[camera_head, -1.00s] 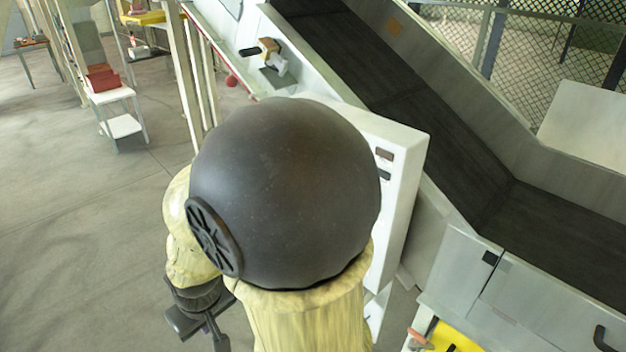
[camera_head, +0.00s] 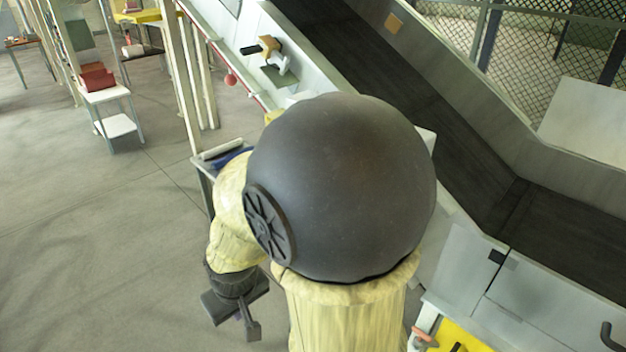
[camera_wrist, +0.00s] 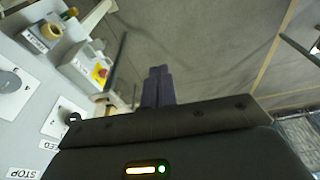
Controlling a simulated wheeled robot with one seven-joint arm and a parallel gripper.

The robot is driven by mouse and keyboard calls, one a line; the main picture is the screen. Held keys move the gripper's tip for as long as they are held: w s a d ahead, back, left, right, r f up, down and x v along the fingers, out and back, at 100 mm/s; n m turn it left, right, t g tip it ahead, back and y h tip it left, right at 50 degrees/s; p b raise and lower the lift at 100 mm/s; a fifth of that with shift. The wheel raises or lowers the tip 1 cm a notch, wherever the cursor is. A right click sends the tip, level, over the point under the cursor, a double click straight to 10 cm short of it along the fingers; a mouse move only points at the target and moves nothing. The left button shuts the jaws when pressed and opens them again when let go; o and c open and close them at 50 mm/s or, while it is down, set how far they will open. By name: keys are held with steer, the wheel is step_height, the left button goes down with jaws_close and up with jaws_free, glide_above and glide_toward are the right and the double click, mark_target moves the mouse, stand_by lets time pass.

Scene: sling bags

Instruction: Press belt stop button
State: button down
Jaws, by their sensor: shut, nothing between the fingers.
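A control panel shows at the left of the wrist view, with a grey knob (camera_wrist: 10,82) on a white plate. A label reading STOP (camera_wrist: 24,173) is at the lower left; any button beside it is out of view or hidden. A red button on a yellow base (camera_wrist: 100,72) sits higher up, near a yellowish ring-shaped control (camera_wrist: 50,31) with a label too blurred to read surely. My gripper (camera_wrist: 158,72) is shut and empty, to the right of the red button and apart from it. In the head view, my gripper (camera_head: 245,318) hangs low beside my arm.
The dark conveyor belt (camera_head: 420,105) runs down to the right within grey side walls. My arm hides most of the control panel in the head view. A white stand with a red bag (camera_head: 97,79) is at the left. The left floor is open.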

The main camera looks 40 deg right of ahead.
steer(key=w+d+n+g+h, duration=0.2)
steer(key=d+n+g+h, duration=0.3)
steer(key=d+n+h, duration=0.55)
steer(key=w+d+r+n+t+h, duration=0.4)
steer(key=w+r+n+h, duration=0.3)
steer(key=w+r+n, duration=0.1)
step_height(320, 180, up, 3)
steer(key=shift+w+d+f, duration=0.15)
steer(key=shift+w, duration=0.65)
steer(key=shift+d+h, duration=0.1)
steer(key=shift+h, duration=0.15)
steer(key=w+d+p, duration=0.1)
steer(key=d+p, duration=0.4)
steer(key=d, duration=0.8)
steer(key=shift+d, duration=0.35)
